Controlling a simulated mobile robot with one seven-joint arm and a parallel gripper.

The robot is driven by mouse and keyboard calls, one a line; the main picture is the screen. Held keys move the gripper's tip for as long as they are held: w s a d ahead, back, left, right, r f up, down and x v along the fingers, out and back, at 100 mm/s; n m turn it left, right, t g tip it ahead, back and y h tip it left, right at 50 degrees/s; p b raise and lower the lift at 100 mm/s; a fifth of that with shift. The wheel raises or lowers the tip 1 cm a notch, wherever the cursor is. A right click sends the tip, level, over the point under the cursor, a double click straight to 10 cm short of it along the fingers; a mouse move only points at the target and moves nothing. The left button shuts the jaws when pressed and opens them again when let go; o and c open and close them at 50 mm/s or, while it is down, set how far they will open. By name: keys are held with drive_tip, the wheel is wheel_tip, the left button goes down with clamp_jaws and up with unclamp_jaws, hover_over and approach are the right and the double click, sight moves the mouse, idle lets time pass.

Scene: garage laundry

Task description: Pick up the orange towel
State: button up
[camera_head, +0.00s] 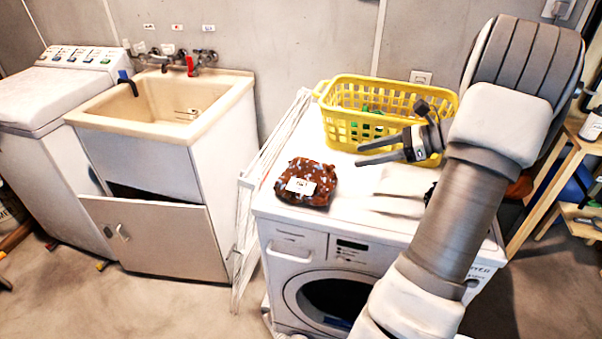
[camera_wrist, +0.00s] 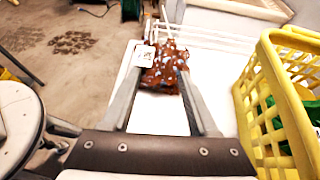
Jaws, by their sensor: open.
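No thing is plainly an orange towel. A small orange piece (camera_wrist: 305,92) shows inside the yellow basket in the wrist view; I cannot tell whether it is the towel. A crumpled reddish-brown packet with pale spots and a white label (camera_head: 305,182) lies on the washing machine's top, left of centre. My gripper (camera_head: 359,156) is open and empty above the machine, in front of the basket, its fingers pointing left toward the packet. In the wrist view the packet (camera_wrist: 165,75) shows beyond and between the fingertips, apart from them.
The yellow basket (camera_head: 345,94) stands at the back of the washing machine (camera_head: 283,208) with green things inside, close beside my gripper. A white drying rack (camera_head: 246,210) leans at the machine's left side. A sink (camera_head: 170,110) stands further left, a wooden shelf (camera_head: 540,205) right.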

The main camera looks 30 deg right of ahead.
sight(317, 161)
drive_tip(key=shift+m+t, duration=0.5)
drive_tip(key=x, duration=0.3)
drive_tip(key=b+x, duration=0.1)
drive_tip(key=x, duration=0.3)
drive_tip(key=d+b+x, duration=0.1)
drive_tip(key=x, duration=0.3)
drive_tip(key=shift+w+f, duration=0.15)
drive_tip(key=shift+w, duration=0.25)
drive_tip(key=shift+f+b+x, duration=0.2)
drive_tip(key=shift+b+x, duration=0.3)
drive_tip(key=shift+x, duration=0.8)
drive_tip(key=shift+f+b+x, duration=0.2)
drive_tip(key=shift+b+x, duration=0.3)
drive_tip(key=shift+x, duration=0.8)
drive_tip(key=shift+s+d, duration=0.1)
drive_tip(key=shift+s, duration=0.05)
clamp_jaws()
